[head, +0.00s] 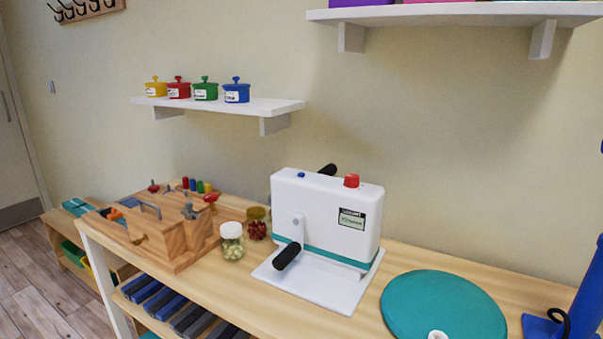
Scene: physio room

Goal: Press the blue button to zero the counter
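A white hand-crank machine (325,215) stands on the wooden table. A small blue button (301,174) sits on its top face toward the left end. A larger red button or knob (351,180) is on the top toward the right. A counter label or display (352,218) with a dark upper band is on the front; its text is too small to read. A black crank grip (287,256) sticks out at the front left, and another black grip (328,170) shows behind the top. Neither of my grippers is in view.
A teal disc (442,306) lies right of the machine, and a blue stand (585,300) is at the right edge. Jars (232,241) and a wooden latch box (165,225) stand left. A wall shelf (440,14) hangs above right.

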